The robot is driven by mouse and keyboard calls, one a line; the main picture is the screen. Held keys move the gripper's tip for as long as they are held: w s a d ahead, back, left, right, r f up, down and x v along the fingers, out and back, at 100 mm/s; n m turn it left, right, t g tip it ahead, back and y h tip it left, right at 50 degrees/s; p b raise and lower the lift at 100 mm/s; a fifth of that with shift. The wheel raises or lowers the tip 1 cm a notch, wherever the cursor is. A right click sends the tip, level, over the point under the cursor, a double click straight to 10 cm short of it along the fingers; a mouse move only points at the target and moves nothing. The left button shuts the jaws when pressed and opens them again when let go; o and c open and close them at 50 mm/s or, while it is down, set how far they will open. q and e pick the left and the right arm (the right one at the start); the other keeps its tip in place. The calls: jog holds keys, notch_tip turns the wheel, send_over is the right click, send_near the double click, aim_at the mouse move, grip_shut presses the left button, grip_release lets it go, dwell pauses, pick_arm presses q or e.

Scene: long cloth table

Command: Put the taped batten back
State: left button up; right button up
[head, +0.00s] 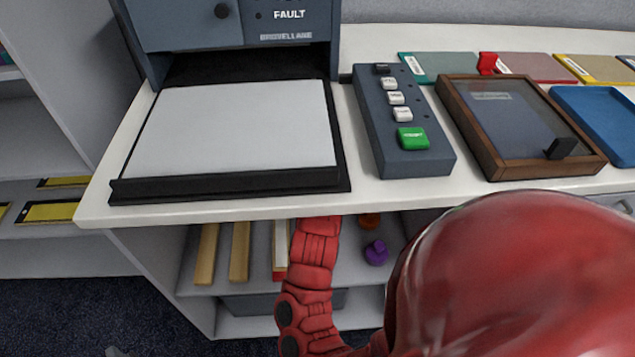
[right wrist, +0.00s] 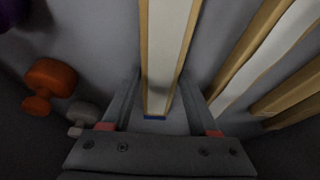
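In the right wrist view a pale batten with tan edges (right wrist: 168,45) and a small blue end (right wrist: 154,117) runs down the middle. My right gripper (right wrist: 161,74) has one finger along each side of it, fingertips at or very near its edges. I cannot tell whether they press on it. Several other tan and white battens (right wrist: 253,58) lie to the right. In the head view tan battens (head: 207,254) and a white one with a red part (head: 280,245) lie on the shelf under the table. My red arm hides the right gripper there. My left gripper is not in view.
An orange object (right wrist: 50,80) and a grey one (right wrist: 82,114) are left of the gripper. A purple object (head: 376,253) sits on the shelf (head: 343,276). The table edge (head: 215,212) overhangs the shelf. A button box (head: 385,140) and wooden case (head: 478,135) stand above.

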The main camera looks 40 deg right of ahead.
jog(key=o, duration=0.3)
jog(key=shift+r, duration=0.1)
jog(key=shift+r, duration=0.3)
jog(key=p+v, duration=0.1)
jog(key=v, duration=0.2)
jog(key=shift+p, duration=0.3)
jog(key=shift+s+a+f, duration=0.2)
jog(key=shift+s+a, duration=0.45)
jog(key=shift+s, duration=0.35)
jog(key=s+a+p, duration=0.1)
jog(key=s+p, duration=0.1)
jog(key=s+a+p, duration=0.1)
jog(key=s+p, duration=0.1)
jog(key=p, duration=0.1)
jog(key=s+a+p, duration=0.2)
jog(key=s+p, duration=0.1)
jog(key=shift+a+r, duration=0.1)
jog(key=shift+s+a+p, duration=0.3)
jog(key=shift+s+p, duration=0.15)
jog(key=shift+s, duration=0.2)
